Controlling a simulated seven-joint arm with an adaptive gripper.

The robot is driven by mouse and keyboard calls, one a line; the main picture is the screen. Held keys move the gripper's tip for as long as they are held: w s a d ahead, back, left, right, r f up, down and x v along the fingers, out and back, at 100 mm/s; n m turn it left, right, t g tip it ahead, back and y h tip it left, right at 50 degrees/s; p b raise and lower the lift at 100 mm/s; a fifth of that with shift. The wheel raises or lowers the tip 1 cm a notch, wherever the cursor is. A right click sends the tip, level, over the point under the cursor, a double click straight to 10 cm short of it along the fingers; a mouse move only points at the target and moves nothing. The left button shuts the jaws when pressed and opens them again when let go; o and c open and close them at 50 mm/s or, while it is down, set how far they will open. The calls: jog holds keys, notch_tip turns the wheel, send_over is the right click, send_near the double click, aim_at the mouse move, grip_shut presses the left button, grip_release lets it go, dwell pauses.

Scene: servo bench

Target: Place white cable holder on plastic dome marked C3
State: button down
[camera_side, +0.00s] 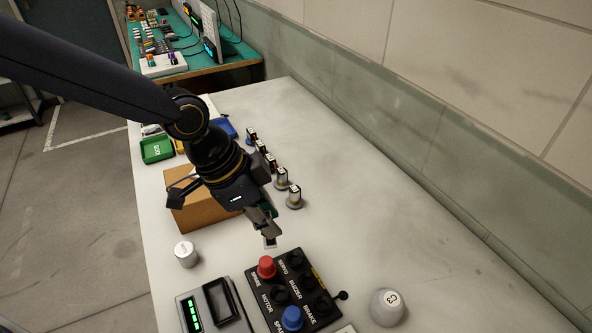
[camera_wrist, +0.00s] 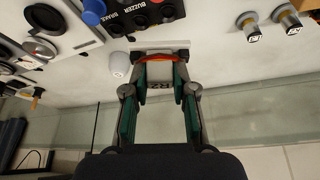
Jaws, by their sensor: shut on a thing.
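My gripper (camera_side: 269,236) hangs above the bench, just behind the black control box, with its fingers pointing down. It is shut on a small white piece (camera_side: 270,242), which I take to be the white cable holder. In the wrist view the white holder (camera_wrist: 160,72) sits between the green-sided fingertips, with an orange band by it and a dark label below. The white plastic dome marked C3 (camera_side: 387,307) stands on the bench at the lower right, apart from the gripper. A white dome also shows in the wrist view (camera_wrist: 119,66), left of the fingertips; its mark is unreadable there.
The black control box (camera_side: 314,305) has red and blue knobs. Another white marked dome (camera_side: 186,253) stands at the left. A cardboard box (camera_side: 187,216) and a row of small cylindrical parts (camera_side: 294,196) lie behind. The bench right of these is clear up to the wall.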

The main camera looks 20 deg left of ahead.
jog(key=s+d+r+m+g, duration=0.1)
jog(key=s+d+r+m, duration=0.15)
jog(key=s+d, duration=0.3)
jog(key=s+d+r+m+g, duration=0.1)
jog(key=s+d+r+m, duration=0.2)
jog(key=d, duration=0.4)
send_near(402, 302)
jog(key=shift+s+d+f+h, duration=0.2)
jog(key=shift+s+d+h, duration=0.1)
jog(key=shift+s+d, duration=0.05)
jog(key=shift+w+d+f, duration=0.25)
jog(key=shift+d+f, duration=0.05)
jog(key=shift+f, duration=0.15)
jog(key=shift+w+d+f, duration=0.1)
jog(key=shift+w+f, duration=0.05)
jog(key=shift+f, duration=1.55)
jog(key=shift+f, duration=0.1)
jog(key=c, duration=0.9)
grip_release()
jog(key=shift+c, duration=0.2)
